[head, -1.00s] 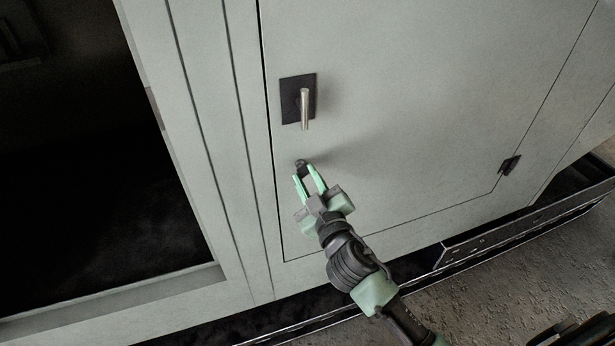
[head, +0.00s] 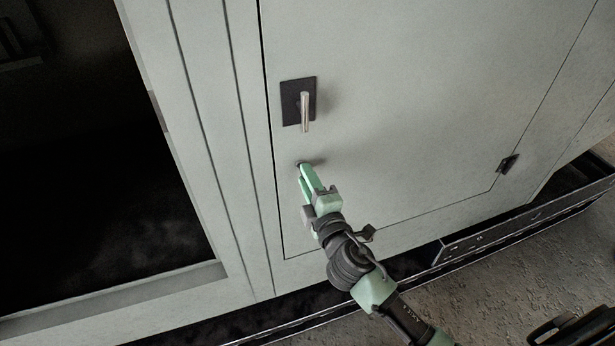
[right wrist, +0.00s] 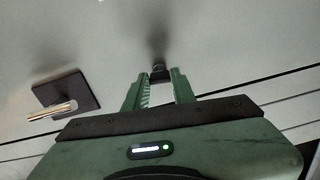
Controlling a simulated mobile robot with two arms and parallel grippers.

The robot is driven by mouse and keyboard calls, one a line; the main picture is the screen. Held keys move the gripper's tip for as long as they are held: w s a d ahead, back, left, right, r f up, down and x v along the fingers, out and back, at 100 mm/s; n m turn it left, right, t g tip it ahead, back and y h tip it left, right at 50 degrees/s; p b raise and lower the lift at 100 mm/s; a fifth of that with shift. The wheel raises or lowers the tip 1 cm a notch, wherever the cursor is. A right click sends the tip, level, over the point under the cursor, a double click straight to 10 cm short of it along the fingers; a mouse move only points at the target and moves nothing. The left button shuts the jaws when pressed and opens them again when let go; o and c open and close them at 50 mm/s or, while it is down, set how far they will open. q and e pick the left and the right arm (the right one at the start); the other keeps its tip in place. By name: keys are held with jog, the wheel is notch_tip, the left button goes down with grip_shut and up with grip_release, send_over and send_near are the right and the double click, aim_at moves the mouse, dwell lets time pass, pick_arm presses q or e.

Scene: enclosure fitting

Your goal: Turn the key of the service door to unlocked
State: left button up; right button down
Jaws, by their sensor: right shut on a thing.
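The service door (head: 400,110) is a pale grey panel, closed flush in the enclosure wall. Its small dark key (head: 299,162) sits in the lock below the door handle; it also shows in the right wrist view (right wrist: 160,71). My right gripper (head: 303,170) is shut on the key, its green fingers on either side of it. The fingers look nearly edge-on in the head view and hide most of the key, so its exact angle is hard to tell. My left gripper is not in view.
A metal lever handle (head: 305,110) on a black plate stands just above the key, close to my gripper. A dark hinge (head: 508,163) sits at the door's right. A dark opening (head: 80,170) lies at the left. A dark rail runs along the enclosure's base.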

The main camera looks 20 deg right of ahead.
jog(key=shift+n, duration=0.6)
jog(key=c, duration=1.2)
grip_release()
jog(key=shift+o, duration=0.2)
jog(key=s+b, duration=0.2)
jog(key=s, duration=0.5)
jog(key=shift+s, duration=0.4)
